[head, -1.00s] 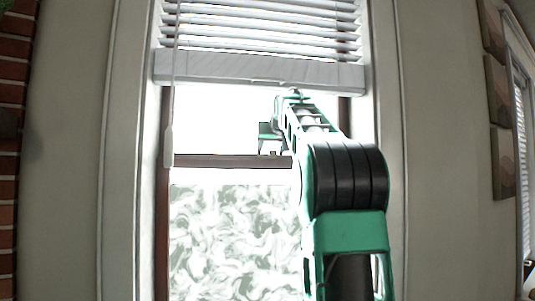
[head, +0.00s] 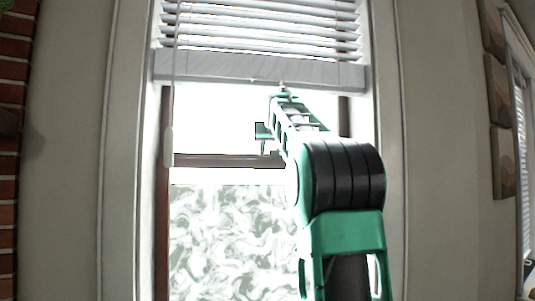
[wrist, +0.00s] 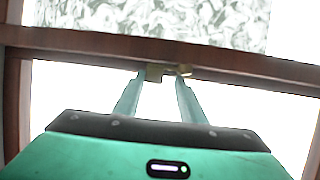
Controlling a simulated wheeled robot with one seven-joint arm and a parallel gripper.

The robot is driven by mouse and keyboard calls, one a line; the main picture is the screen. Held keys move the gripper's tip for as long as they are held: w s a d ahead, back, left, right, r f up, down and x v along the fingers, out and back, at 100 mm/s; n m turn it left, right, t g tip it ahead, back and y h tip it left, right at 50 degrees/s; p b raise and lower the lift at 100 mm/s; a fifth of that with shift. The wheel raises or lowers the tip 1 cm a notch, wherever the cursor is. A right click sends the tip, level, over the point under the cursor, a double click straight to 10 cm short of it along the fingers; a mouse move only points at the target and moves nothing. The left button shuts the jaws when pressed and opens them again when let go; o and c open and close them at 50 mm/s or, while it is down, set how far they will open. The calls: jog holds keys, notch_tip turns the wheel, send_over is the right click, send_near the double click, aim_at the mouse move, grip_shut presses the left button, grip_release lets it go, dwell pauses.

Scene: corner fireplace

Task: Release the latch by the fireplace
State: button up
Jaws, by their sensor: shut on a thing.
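The window latch (wrist: 156,74) is a small brass-coloured fitting on the brown window rail (wrist: 90,50). The rail also shows in the head view (head: 220,161), between the clear upper pane and the frosted lower pane. My gripper (wrist: 162,80) is at the rail, with its two green fingers on either side of part of the latch, shut on it. A round brass end of the latch sits by the right fingertip. In the head view my gripper (head: 263,134) is small, and its hold on the latch is not clear there.
White blinds (head: 260,68) hang above my arm, with their bottom bar close to it. A pull cord with a white handle (head: 168,146) hangs at the left. Window trim stands on both sides. A brick edge (head: 9,150) is at the far left.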

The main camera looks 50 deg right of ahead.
aim_at(270, 153)
jog(key=shift+w+a+m+g+h, duration=0.1)
jog(key=shift+a+m+g+h, duration=0.45)
jog(key=shift+m+g+h, duration=0.45)
jog(key=shift+w+a+m+g+h, duration=0.1)
jog(key=shift+a+m+g+h, duration=0.5)
jog(key=shift+m+g, duration=0.6)
jog(key=shift+w+a+r+m+g+h, duration=0.15)
jog(key=shift+m+g+h, duration=0.1)
jog(key=shift+m+g, duration=0.45)
jog(key=shift+s+a+f+m+g+h, duration=0.1)
jog(key=shift+a+m+g+h, duration=0.1)
jog(key=shift+m+g, duration=0.45)
jog(key=shift+w+a+r+m+g+h, duration=0.15)
jog(key=shift+m+g+h, duration=0.1)
jog(key=shift+m+g, duration=0.4)
jog(key=shift+f, duration=0.1)
jog(key=shift+w+a+m+g, duration=0.1)
jog(key=shift+a+m+g, duration=0.1)
jog(key=shift+m+g, duration=0.45)
jog(key=o, duration=1)
jog(key=shift+w, duration=0.1)
jog(key=shift+c, duration=0.2)
jog(key=shift+o, duration=0.5)
jog(key=shift+s, duration=0.2)
jog(key=v, duration=0.7)
jog(key=shift+w+a+r, duration=0.25)
jog(key=shift+r, duration=0.05)
